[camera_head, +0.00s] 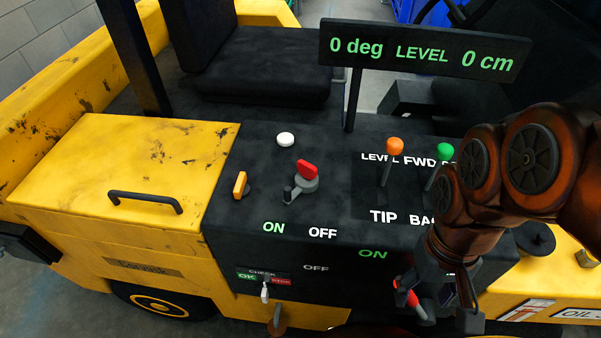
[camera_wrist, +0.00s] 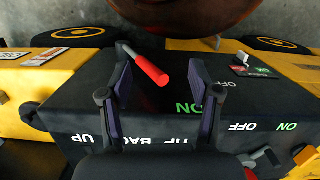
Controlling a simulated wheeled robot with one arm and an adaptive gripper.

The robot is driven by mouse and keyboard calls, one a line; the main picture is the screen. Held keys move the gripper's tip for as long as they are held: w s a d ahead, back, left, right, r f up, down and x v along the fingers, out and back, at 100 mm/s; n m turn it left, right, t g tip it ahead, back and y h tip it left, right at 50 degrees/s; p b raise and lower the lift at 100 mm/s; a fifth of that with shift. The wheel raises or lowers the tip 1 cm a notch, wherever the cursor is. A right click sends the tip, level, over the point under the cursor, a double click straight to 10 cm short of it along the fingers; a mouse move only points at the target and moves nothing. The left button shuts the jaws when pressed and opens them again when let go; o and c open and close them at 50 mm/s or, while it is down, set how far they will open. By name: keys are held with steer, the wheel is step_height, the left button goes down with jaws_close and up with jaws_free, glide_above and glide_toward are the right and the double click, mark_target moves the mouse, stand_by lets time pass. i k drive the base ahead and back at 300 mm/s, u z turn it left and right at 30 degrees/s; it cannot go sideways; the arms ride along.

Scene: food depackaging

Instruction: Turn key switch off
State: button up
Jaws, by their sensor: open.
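My gripper (camera_head: 445,305) is open and empty in front of this panel. In the wrist view its fingers (camera_wrist: 167,85) stand either side of the red handle's lower end, with no clear contact. A red-topped turning switch (camera_head: 307,170) on a grey round base stands on the console top, above another ON and OFF pair. I cannot tell which of these is the key switch.
A yellow switch (camera_head: 240,185) and a white button (camera_head: 285,139) sit on the console top. Orange (camera_head: 395,147) and green (camera_head: 445,150) knobbed levers stand near my arm. A display (camera_head: 422,52) rises behind. A check toggle (camera_head: 265,291) is low on the front.

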mark_target(302, 185)
steer(key=k, duration=1.3)
steer(key=u, duration=0.55)
steer(key=i, duration=0.75)
steer(key=u, duration=0.8)
steer(key=i, duration=0.25)
steer(key=u, duration=0.35)
